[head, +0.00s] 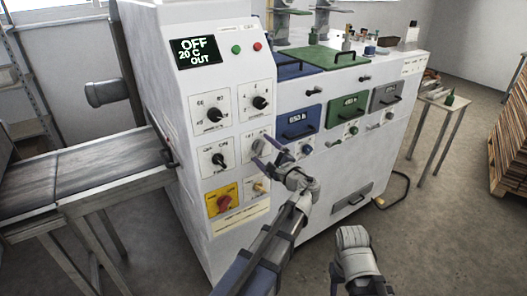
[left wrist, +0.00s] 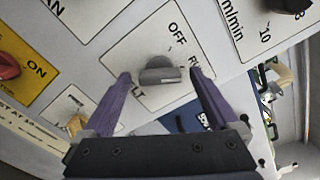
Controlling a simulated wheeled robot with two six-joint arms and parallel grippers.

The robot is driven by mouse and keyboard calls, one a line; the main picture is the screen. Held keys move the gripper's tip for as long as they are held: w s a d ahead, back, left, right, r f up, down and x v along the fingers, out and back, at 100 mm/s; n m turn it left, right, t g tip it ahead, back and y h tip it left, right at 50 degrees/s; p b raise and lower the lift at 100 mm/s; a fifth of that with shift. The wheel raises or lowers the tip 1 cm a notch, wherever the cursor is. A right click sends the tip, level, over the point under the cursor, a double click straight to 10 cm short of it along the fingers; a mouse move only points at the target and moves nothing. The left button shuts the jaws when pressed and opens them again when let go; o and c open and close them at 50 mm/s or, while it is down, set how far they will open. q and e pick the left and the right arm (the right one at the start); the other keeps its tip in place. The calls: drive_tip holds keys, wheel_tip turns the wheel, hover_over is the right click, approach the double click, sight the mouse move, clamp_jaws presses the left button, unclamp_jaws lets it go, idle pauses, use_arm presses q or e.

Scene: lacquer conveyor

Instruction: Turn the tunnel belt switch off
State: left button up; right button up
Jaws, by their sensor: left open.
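The belt switch is a grey knob (left wrist: 160,72) on a white plate marked OFF and RUN, with part of a word ending in LT below. In the head view its plate (head: 250,138) is partly hidden by my gripper. My left gripper (head: 264,155) is open at the panel front. In the left wrist view its purple fingers (left wrist: 160,88) stand on either side of the knob, with gaps between. I cannot tell which mark the knob points to. My right gripper's fingers do not show; only a grey part of that arm shows at the lower middle.
Other dials surround the switch, with a red knob on a yellow plate (head: 222,201) at the lower left. The conveyor (head: 90,172) enters from the left. Drawers with handles lie to the right, and a small side table (head: 440,102) stands beyond.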

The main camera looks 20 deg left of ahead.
use_arm(q)
drive_tip(key=shift+a, duration=0.1)
drive_tip(key=shift+c, duration=0.3)
drive_tip(key=c, duration=1.3)
drive_tip(key=n, duration=0.5)
drive_tip(key=shift+n, duration=0.4)
drive_tip(key=n, duration=0.6)
drive_tip(key=shift+n, duration=0.3)
drive_tip(key=o, duration=1.4)
drive_tip(key=shift+c, duration=0.2)
